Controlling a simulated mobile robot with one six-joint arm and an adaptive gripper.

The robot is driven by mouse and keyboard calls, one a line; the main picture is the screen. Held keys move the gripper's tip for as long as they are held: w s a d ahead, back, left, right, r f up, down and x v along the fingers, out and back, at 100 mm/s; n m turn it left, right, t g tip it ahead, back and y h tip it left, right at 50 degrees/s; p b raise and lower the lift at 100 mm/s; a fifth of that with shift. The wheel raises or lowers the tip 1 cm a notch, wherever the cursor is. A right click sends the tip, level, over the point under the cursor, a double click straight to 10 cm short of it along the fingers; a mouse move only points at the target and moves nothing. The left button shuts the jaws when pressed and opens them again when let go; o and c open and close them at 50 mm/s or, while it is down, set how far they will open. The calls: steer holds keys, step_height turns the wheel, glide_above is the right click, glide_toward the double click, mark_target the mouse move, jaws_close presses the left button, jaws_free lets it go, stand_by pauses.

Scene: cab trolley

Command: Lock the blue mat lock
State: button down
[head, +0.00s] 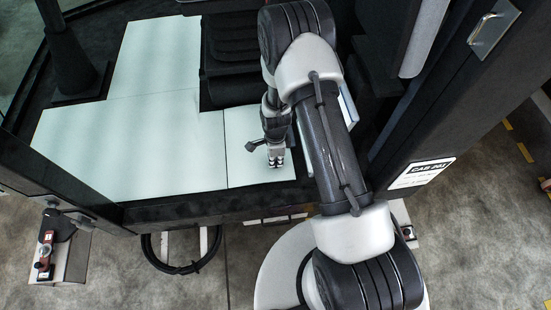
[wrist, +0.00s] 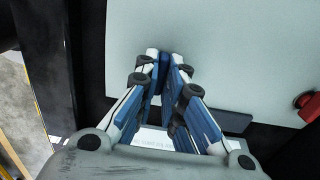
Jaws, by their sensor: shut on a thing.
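My gripper (head: 276,165) points down at the front part of the pale mat, close to the sill. In the wrist view its two fingers (wrist: 166,57), with blue inner faces, come together at the tips. They are shut on a narrow dark blue piece, which I take to be the blue mat lock; the fingers hide most of it. A dark blue-grey bar (wrist: 235,121) shows to the right of the fingers, along the mat's edge. The pale mat (wrist: 225,50) lies flat behind the fingertips. Whether the lock is turned cannot be seen.
A red knob (wrist: 308,104) stands at the mat's edge on the right in the wrist view. A dark seat (head: 228,60) is behind my gripper. A dark door post (head: 430,110) with a CAB sign (head: 421,173) stands at the right. The left floor mat (head: 130,150) is clear.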

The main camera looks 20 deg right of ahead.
stand_by(0.3)
steer(key=c, duration=1.7)
jaws_free()
steer(key=shift+r, duration=0.1)
step_height(320, 180, up, 12)
